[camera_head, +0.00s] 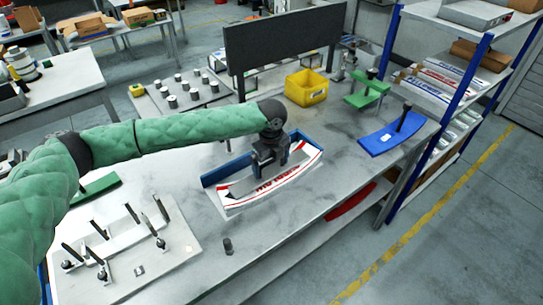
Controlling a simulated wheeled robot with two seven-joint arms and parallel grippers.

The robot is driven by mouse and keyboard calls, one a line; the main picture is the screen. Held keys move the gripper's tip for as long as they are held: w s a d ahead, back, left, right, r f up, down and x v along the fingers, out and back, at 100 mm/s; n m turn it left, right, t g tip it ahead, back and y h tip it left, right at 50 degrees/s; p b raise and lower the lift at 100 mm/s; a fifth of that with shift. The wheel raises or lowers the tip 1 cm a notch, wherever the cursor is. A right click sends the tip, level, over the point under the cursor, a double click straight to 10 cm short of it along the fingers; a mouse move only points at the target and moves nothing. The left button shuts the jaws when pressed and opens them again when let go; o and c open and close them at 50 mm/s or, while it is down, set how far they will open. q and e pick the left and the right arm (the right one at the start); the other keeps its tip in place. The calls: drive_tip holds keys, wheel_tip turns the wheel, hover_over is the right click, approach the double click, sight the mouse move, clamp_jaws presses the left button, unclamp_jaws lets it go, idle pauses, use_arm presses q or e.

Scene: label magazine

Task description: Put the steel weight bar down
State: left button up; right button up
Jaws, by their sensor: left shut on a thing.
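My left gripper (268,168) reaches down from the green-sleeved arm over the label magazine, a curved tray with a blue back wall (222,172). It is shut on the steel weight bar (243,187), a dark grey curved strip partly hidden under the gripper. White labels (285,181) with red edging and dark red print lie in the magazine below the bar. The bar lies along the labels, close above or on them; I cannot tell whether it touches. My right gripper is not in view.
A blue curved plate with an upright handle (385,138), a green fixture (366,92) and a yellow bin (306,87) stand further right and back. A pale board with upright pins (128,250) and a small dark cylinder (228,246) are at front left. Bare bench (330,160) lies right of the magazine.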

use_arm(q)
drive_tip(key=shift+f, duration=0.25)
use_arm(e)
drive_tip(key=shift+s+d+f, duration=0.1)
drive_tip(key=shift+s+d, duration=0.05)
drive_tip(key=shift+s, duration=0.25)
use_arm(q)
drive_tip(key=o, duration=1.7)
drive_tip(key=shift+f, duration=0.15)
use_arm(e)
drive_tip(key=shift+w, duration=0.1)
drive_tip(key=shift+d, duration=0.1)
